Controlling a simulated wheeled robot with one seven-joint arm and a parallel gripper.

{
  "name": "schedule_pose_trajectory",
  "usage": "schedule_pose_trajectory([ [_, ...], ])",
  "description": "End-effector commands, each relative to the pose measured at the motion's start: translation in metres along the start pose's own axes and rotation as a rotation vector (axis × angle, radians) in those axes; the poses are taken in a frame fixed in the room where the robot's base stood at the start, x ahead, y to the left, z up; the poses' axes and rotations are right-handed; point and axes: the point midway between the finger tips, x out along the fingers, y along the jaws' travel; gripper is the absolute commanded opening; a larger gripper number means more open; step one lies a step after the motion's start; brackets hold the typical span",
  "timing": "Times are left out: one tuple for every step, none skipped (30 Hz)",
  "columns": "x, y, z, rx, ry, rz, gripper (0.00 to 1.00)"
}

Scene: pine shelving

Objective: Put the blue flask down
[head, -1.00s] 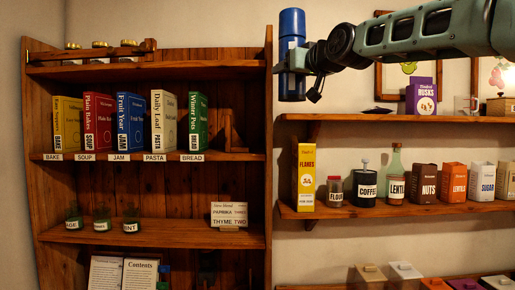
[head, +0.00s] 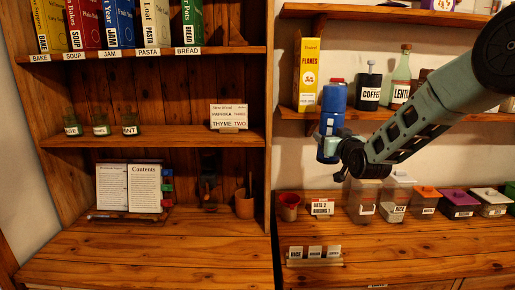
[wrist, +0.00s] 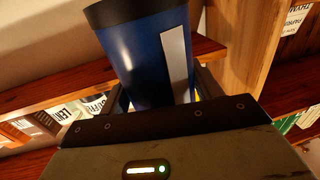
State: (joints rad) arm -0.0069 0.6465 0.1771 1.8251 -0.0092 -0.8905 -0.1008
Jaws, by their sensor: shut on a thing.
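The blue flask (head: 333,112) is upright in my gripper (head: 330,148), held in the air in front of the right-hand wall shelves. In the wrist view the flask (wrist: 148,58) stands between the two fingers (wrist: 155,92), dark blue with a pale vertical strip. My gripper is shut on it. The flask partly hides the wall behind, next to the yellow flakes box. Its base shows just below the fingers in the head view, well above the wooden counter.
The counter (head: 150,250) has wide bare wood at left and front. A red pot (head: 289,205), a card reading oats and raisins (head: 322,207), a small label rack (head: 315,257) and several lidded bins stand at right. An open book (head: 128,187) and a brown cup (head: 244,203) stand at the left back.

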Motion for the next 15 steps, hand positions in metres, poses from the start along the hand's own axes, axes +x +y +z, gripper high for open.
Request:
schedule_pose_trajectory([
  [-0.009, 0.009, 0.033, 0.0, -0.007, 0.015, 0.3],
  [-0.015, 0.013, 0.047, 0.0, -0.007, 0.023, 0.3],
  [-0.023, 0.018, 0.066, 0.0, -0.007, 0.033, 0.3],
  [-0.029, 0.022, 0.079, 0.001, -0.006, 0.041, 0.3],
  [-0.036, 0.027, 0.093, 0.001, -0.006, 0.049, 0.3],
  [-0.046, 0.032, 0.111, 0.0, -0.008, 0.059, 0.3],
  [-0.054, 0.036, 0.124, 0.0, -0.007, 0.067, 0.3],
  [-0.062, 0.04, 0.137, 0.0, -0.007, 0.075, 0.3],
  [-0.074, 0.044, 0.153, 0.0, -0.008, 0.084, 0.3],
  [-0.082, 0.048, 0.165, 0.0, -0.008, 0.092, 0.3],
  [-0.091, 0.052, 0.176, 0.0, -0.007, 0.099, 0.3],
  [-0.102, 0.056, 0.189, 0.0, -0.007, 0.109, 0.3],
  [-0.111, 0.059, 0.198, 0.0, -0.007, 0.115, 0.3],
  [-0.118, 0.061, 0.206, 0.001, -0.006, 0.121, 0.3],
  [-0.129, 0.065, 0.216, 0.001, -0.005, 0.128, 0.3],
])
